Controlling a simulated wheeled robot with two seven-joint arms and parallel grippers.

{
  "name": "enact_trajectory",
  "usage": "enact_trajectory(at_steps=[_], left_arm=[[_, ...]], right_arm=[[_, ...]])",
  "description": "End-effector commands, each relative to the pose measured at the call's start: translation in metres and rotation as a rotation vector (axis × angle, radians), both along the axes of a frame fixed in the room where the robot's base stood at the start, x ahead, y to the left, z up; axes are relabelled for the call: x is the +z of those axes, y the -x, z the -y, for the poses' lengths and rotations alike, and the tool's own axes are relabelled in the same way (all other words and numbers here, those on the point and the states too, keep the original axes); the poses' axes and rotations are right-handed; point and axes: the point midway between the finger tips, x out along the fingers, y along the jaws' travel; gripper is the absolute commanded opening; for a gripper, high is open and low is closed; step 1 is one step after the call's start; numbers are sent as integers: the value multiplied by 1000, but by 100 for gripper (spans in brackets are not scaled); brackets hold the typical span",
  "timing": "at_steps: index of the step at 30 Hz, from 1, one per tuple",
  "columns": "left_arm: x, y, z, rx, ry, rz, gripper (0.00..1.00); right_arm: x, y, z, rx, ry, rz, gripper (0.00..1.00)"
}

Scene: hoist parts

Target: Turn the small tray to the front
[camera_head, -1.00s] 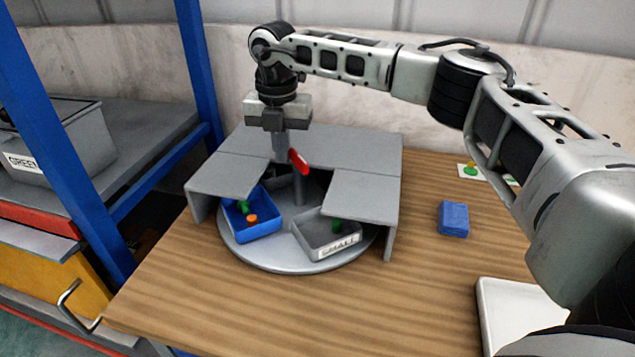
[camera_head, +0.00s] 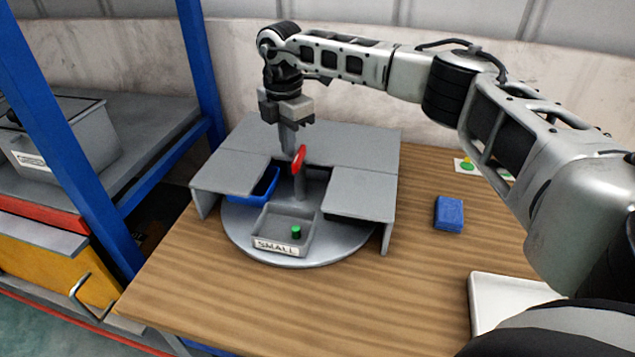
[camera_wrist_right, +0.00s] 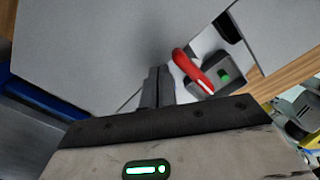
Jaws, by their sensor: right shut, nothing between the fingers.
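The small tray (camera_head: 279,232) is grey with a "SMALL" label and holds a green piece (camera_head: 296,232). It sits on the round grey turntable (camera_head: 243,239), in the front opening of the grey cover (camera_head: 363,186). A red handle (camera_head: 299,158) stands on the centre post; it also shows in the right wrist view (camera_wrist_right: 192,70). My right gripper (camera_head: 289,151) is shut and empty, pointing down just left of the handle. I cannot tell whether it touches it. A blue tray (camera_head: 262,187) is partly hidden under the cover's left side. My left gripper is out of view.
A blue block (camera_head: 449,213) lies on the wooden table (camera_head: 420,270) to the right. A white tray (camera_head: 515,305) is at the front right. A blue rack post (camera_head: 72,150) stands left. The front table area is clear.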

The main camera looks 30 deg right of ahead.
Motion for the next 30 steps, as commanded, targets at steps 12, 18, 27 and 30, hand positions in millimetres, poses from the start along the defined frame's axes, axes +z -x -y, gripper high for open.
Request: enact_trajectory(at_steps=[12,18,27,30], left_arm=[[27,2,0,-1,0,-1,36],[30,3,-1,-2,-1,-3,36],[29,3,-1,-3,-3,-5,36],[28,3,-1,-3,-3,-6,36]], right_arm=[[41,0,0,1,0,2,0],[57,0,0,2,0,1,0],[59,0,0,2,0,0,0],[58,0,0,2,0,0,0]])
